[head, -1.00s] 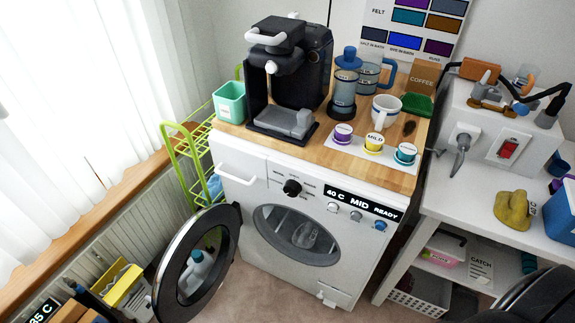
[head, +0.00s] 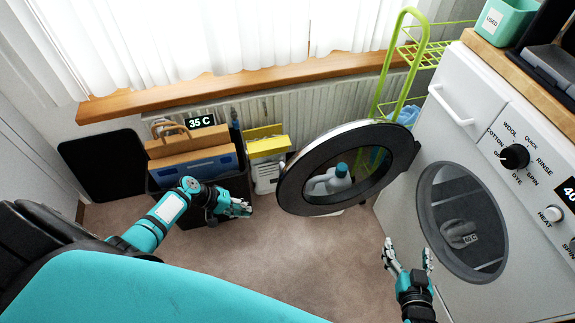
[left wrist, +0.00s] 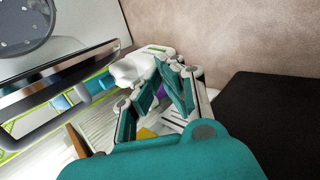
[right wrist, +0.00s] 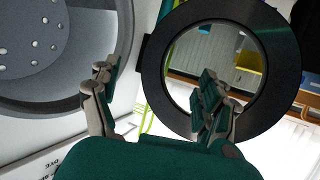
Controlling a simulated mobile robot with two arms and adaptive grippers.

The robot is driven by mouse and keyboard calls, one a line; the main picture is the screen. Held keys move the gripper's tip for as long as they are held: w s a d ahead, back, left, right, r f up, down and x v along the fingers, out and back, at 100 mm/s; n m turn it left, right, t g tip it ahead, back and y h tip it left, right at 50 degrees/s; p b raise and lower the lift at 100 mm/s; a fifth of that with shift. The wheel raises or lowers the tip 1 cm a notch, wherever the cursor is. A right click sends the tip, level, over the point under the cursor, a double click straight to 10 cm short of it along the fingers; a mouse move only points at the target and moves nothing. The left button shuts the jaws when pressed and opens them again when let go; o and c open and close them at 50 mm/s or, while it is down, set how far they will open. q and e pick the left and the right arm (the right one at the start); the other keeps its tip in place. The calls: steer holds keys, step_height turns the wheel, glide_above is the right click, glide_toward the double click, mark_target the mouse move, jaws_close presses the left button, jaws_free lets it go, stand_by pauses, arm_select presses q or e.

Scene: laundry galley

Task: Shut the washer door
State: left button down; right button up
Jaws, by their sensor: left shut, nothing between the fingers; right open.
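The washer (head: 400,175) stands at the right in the head view. Its round door (head: 292,187), a black ring with a see-through middle, hangs wide open to the left of the round opening (head: 461,222). My right gripper (head: 409,256) is open and empty, just in front of the washer, between the opening and the door. In the right wrist view the door ring (right wrist: 283,72) shows beyond its fingers; I see no contact.
A dark bin (head: 160,186) with boards and a blue item stands behind my left gripper. A yellow and white box (head: 266,146) and a white bottle (head: 329,181) stand by the radiator. A green rack (head: 383,82) is behind the door. The floor in front is clear.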

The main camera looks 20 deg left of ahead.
arm_select(q)
steer(key=w+a+r+m+t+h+b, duration=0.15)
steer(key=w+r+h+b, duration=0.3)
steer(key=r, duration=0.65)
steer(key=w+r+m+t+h+b, duration=0.15)
steer(key=w+r+h+b, duration=0.35)
steer(key=r, duration=0.7)
steer(key=s+d+x, duration=0.1)
steer(key=s+x, duration=0.1)
steer(key=x, duration=0.9)
steer(key=shift+d+t+p, duration=0.2)
steer(key=shift+t+p, duration=0.1)
steer(key=shift+t, duration=0.1)
arm_select(e)
step_height(320, 180, up, 24)
steer(key=s+t+y, duration=0.2)
steer(key=t+y, duration=0.1)
steer(key=t, duration=0.5)
steer(key=shift+s+a+t, duration=0.25)
steer(key=shift+a+t, duration=0.05)
steer(key=shift+t, duration=0.1)
arm_select(q)
steer(key=shift+s+y, duration=0.15)
steer(key=shift+y, duration=0.1)
arm_select(e)
steer(key=shift+r, duration=0.1)
